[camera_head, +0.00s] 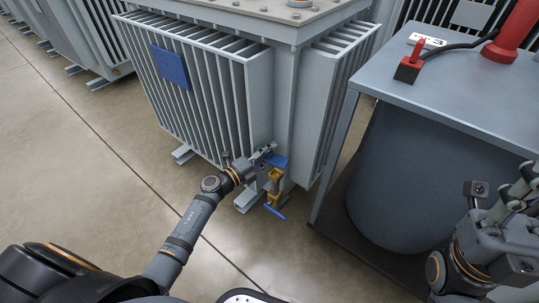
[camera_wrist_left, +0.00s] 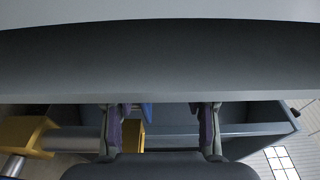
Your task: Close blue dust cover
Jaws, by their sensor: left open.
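The blue dust cover (camera_head: 278,161) is a small flat blue piece low on the near corner of the grey transformer, just above a yellow valve (camera_head: 274,184). My left gripper (camera_head: 264,153) is close beside the cover, on its left; whether they touch I cannot tell. In the left wrist view my left gripper (camera_wrist_left: 161,130) has its two fingers well apart.
The transformer (camera_head: 262,95) has grey fins and a blue plate (camera_head: 172,67). A blue handle (camera_head: 275,212) hangs under the valve. A grey table (camera_head: 440,92) with a red-handled tool (camera_head: 410,64) and a red post (camera_head: 514,34) stands at right. The floor (camera_head: 85,160) at left is clear.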

